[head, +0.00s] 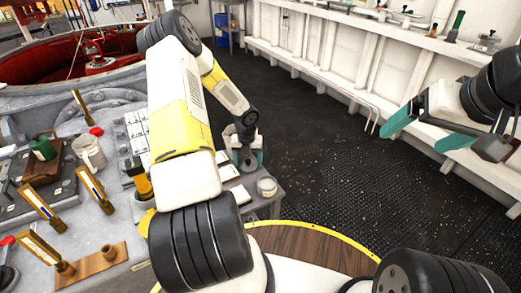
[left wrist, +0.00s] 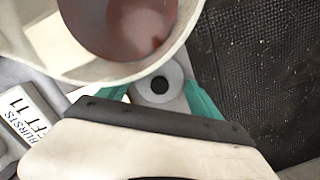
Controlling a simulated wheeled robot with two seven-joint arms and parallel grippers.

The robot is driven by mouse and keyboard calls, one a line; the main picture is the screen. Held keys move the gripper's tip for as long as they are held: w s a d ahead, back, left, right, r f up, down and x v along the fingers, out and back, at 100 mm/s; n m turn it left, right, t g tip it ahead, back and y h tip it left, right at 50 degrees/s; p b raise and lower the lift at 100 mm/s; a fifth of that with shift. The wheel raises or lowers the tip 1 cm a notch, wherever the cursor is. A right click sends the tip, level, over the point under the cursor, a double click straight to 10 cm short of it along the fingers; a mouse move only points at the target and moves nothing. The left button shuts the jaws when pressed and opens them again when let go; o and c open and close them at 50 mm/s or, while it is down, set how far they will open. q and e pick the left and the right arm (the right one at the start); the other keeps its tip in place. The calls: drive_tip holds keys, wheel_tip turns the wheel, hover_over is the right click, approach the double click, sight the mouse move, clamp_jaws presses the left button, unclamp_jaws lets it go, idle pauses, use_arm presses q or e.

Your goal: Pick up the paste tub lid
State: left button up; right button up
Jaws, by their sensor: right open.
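A small pale tub (head: 266,187) stands near the right edge of the grey worktop in the head view. My left gripper (head: 248,160) is pointed down beside it, just left of and beyond it. In the left wrist view a large pale round rim with a reddish-brown inside (left wrist: 125,25) fills the top, close to the camera. Below it a small pale ring with a dark centre (left wrist: 157,86) shows between the teal fingers of my left gripper (left wrist: 160,98). I cannot tell whether they grip it, or which piece is the lid. My right gripper (head: 420,132) is open and empty above the deck.
A printed label (left wrist: 27,115) lies left in the wrist view. The black deck (head: 340,160) to the right is clear.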

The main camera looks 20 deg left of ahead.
use_arm(q)
drive_tip(key=c, duration=0.9)
drive_tip(key=shift+o, duration=0.2)
drive_tip(key=shift+r, duration=0.15)
